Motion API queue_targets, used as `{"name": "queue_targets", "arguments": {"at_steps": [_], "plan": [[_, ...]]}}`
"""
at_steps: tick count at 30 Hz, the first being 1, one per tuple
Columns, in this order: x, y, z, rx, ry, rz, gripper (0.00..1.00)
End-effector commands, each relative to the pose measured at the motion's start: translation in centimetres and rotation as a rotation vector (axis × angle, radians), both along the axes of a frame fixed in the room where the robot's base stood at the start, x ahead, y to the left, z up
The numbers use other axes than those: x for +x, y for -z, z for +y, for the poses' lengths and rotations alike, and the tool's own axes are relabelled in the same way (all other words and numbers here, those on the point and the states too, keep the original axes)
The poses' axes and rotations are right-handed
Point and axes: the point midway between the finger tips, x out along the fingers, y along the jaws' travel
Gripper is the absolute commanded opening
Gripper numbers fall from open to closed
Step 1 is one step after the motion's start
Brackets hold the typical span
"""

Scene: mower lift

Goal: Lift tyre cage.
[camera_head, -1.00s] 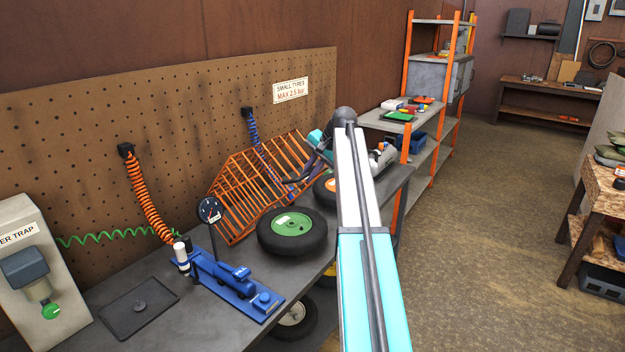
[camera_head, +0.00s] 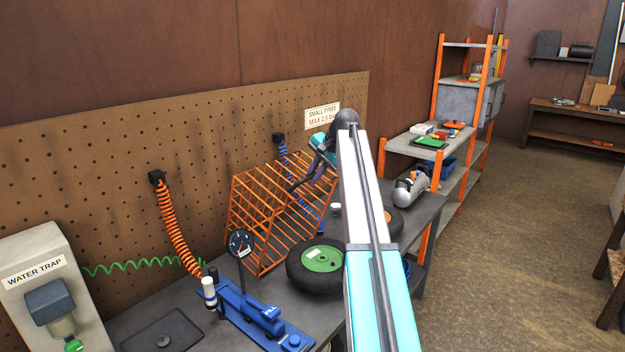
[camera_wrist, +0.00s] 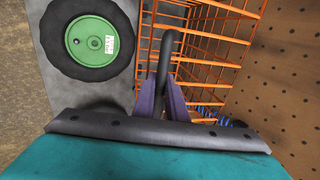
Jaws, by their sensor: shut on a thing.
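The orange wire tyre cage (camera_head: 262,220) stands at the back of the bench against the pegboard in the head view. Its bars also fill the upper middle of the wrist view (camera_wrist: 215,50). My gripper (camera_head: 312,175) is at the cage's upper right, partly hidden by my arm. In the wrist view my gripper's purple fingers (camera_wrist: 163,103) are shut on a dark curved handle (camera_wrist: 168,60) that lies in front of the cage bars. How the handle joins the cage is not clear.
A wheel with a green hub (camera_head: 321,260) lies flat beside the cage. A blue foot pump with a gauge (camera_head: 255,315) is in front. Coiled hoses (camera_head: 175,230) hang from the pegboard (camera_head: 120,150). An orange-posted shelf (camera_head: 425,150) stands beyond the bench.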

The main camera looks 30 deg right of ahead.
Motion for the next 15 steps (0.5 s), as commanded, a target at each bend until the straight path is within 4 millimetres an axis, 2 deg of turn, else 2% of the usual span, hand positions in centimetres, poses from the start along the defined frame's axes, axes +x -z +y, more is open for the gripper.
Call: {"name": "queue_targets", "arguments": {"at_steps": [7,8,10,11,15], "plan": [[0.31,-0.28,0.02,-0.010,0.003,-0.008,0.00],[0.33,-0.29,0.05,-0.011,0.002,-0.008,0.15],[0.35,-0.29,0.15,-0.010,0.001,-0.007,0.27],[0.36,-0.27,0.20,-0.010,0.000,-0.007,0.30],[0.36,-0.21,0.42,-0.007,-0.003,-0.005,0.30]]}}
